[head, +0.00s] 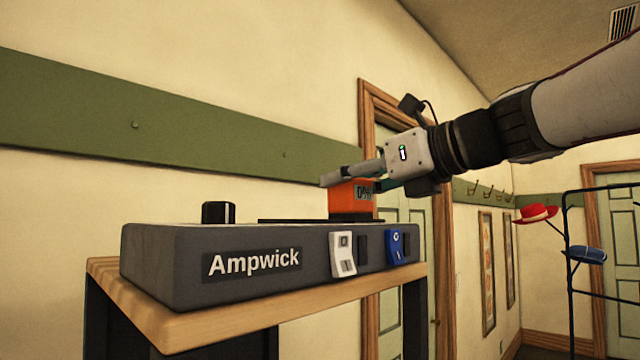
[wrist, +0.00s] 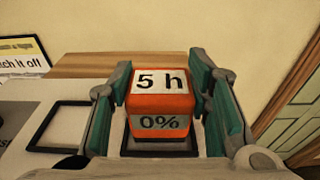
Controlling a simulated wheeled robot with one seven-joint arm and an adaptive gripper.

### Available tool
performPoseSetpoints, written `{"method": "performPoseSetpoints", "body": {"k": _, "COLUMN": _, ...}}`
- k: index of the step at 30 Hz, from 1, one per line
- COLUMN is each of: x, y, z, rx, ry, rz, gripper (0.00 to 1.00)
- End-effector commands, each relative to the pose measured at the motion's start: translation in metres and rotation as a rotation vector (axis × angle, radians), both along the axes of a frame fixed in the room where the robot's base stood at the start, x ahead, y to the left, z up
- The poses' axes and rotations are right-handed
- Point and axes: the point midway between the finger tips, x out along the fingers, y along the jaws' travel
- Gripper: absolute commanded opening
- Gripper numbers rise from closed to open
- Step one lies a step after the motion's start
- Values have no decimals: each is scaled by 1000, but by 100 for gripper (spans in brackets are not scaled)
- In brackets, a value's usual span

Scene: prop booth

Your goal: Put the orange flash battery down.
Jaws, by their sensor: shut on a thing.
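The orange flash battery (head: 351,197) is a small block at the right end of the grey Ampwick unit's top. In the wrist view the battery (wrist: 161,108) shows "5 h" on one face and "0%" on another. My gripper (wrist: 163,100) has a teal-padded finger on each side of it and is shut on it. In the head view my gripper (head: 350,184) comes in from the right. The battery's underside appears at or just above a dark-framed slot; I cannot tell whether it touches.
The Ampwick unit (head: 190,270) stands on a wooden-topped stand (head: 240,325). It has a black knob (head: 218,212), a white switch (head: 343,254) and a blue switch (head: 395,247). An empty framed slot (wrist: 62,127) lies left of the battery. A sign (wrist: 22,56) stands behind. A hat rack (head: 570,270) is at right.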

Motion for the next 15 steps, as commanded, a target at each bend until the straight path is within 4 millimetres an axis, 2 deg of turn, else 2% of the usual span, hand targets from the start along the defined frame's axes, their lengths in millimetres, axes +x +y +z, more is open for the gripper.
{"method": "performPoseSetpoints", "body": {"k": 11, "x": -1, "y": 0, "z": -4, "rx": 0, "ry": -3, "rz": 0, "gripper": 4}}
{"method": "performPoseSetpoints", "body": {"k": 12, "x": -1, "y": 0, "z": -5, "rx": 0, "ry": -1, "rz": 0, "gripper": 47}}
{"method": "performPoseSetpoints", "body": {"k": 15, "x": -1, "y": 0, "z": -5, "rx": 0, "ry": -1, "rz": 0, "gripper": 65}}
